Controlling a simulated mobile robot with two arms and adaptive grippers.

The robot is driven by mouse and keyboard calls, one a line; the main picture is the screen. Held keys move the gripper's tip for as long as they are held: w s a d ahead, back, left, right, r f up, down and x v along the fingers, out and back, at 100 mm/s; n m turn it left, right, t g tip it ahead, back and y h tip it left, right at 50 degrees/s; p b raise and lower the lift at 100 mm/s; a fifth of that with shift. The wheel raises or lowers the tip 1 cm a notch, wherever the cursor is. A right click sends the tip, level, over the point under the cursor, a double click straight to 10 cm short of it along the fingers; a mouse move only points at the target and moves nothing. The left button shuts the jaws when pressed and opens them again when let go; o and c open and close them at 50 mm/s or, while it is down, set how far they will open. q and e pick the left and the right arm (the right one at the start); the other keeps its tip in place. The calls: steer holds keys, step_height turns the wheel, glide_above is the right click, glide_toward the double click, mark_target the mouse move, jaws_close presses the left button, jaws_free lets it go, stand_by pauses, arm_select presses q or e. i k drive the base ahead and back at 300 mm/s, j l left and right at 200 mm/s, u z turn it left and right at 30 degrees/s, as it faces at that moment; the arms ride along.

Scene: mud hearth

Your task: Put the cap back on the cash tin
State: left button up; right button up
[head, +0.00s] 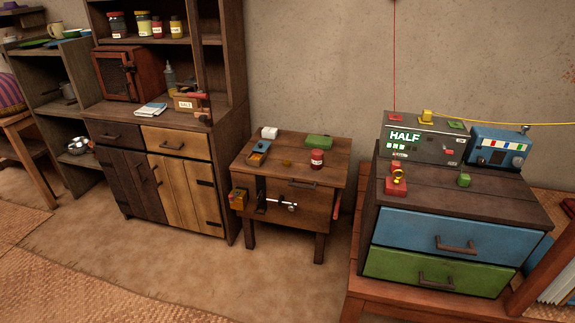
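A small red jar or tin (317,159) with a pale label stands upright on the small wooden table (339,176). Its top looks red, and I cannot tell whether it is capped. A small flat, round, brownish-yellow piece (287,162) lies on the same tabletop to its left and could be a cap. The pieces are too small for me to be sure which is the cash tin. Neither of my grippers is in view.
A wooden cupboard (185,190) stands left, a drawer chest (440,230) right. Open floor (190,275) lies in front.

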mark_target(317, 156)
steer(key=i+j+z, duration=0.35)
steer(key=i+j, duration=0.15)
steer(key=i, duration=0.25)
steer(key=i+j+z, duration=0.35)
steer(key=i+j, duration=0.3)
steer(key=i+j+z, duration=0.35)
steer(key=i+j, duration=0.25)
steer(key=j, duration=0.3)
